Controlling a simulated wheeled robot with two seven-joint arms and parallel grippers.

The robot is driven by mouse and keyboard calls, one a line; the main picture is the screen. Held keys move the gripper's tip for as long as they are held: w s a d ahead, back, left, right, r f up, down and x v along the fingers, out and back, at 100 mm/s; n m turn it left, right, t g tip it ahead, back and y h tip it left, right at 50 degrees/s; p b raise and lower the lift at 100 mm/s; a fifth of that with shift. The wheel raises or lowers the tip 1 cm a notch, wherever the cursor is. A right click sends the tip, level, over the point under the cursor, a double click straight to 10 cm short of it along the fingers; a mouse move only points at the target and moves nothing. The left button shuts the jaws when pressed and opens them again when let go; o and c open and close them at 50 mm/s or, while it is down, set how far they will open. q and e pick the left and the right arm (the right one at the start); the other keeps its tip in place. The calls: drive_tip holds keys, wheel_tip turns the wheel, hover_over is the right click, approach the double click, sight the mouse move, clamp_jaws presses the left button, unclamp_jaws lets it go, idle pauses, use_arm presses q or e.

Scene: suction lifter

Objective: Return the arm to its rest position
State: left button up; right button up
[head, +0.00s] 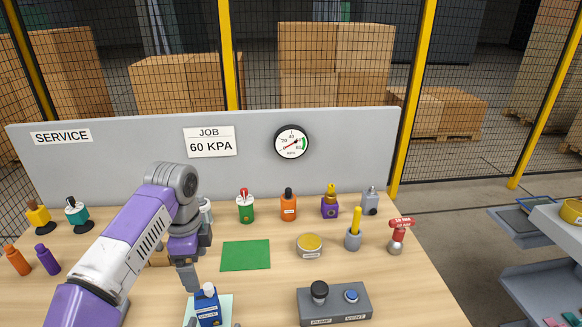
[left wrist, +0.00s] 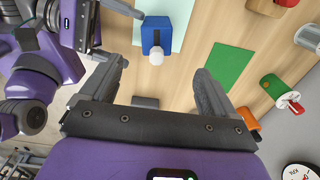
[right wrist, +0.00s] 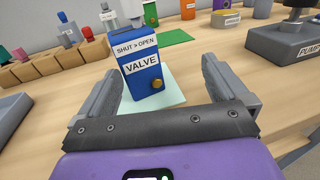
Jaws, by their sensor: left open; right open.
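My left arm comes in from the left in the head view. Its gripper (head: 187,272) hangs above the table, left of a green mat (head: 245,255). In the left wrist view the left gripper (left wrist: 160,76) is open, with nothing between its fingers. A blue valve box (head: 208,309) stands on a pale mat (right wrist: 178,103) at the front. It also shows in the left wrist view (left wrist: 156,32). In the right wrist view my right gripper (right wrist: 156,68) is open, facing the valve box (right wrist: 144,76) with its brass knob. I cannot tell whether its fingers touch the box.
A pump and vent box (head: 335,303) stands front right. Several bottles line the back under a grey panel (head: 110,155) with a gauge (head: 291,143).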

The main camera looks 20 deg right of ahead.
sight(200, 317)
drive_tip(key=shift+n+t+y, duration=0.5)
drive_tip(key=shift+t+y, duration=0.1)
drive_tip(key=shift+y, duration=0.2)
drive_tip(key=s+a, duration=0.2)
drive_tip(key=a, duration=0.1)
drive_tip(key=s+a, duration=0.1)
drive_tip(key=a, duration=0.1)
drive_tip(key=shift+s+r, duration=0.25)
drive_tip(key=shift+s, duration=0.05)
drive_tip(key=shift+d, duration=0.1)
drive_tip(key=x, duration=0.8)
drive_tip(key=shift+w+a, duration=0.35)
drive_tip(key=shift+w+d, duration=0.35)
drive_tip(key=shift+w, duration=0.1)
drive_tip(key=shift+a, duration=0.1)
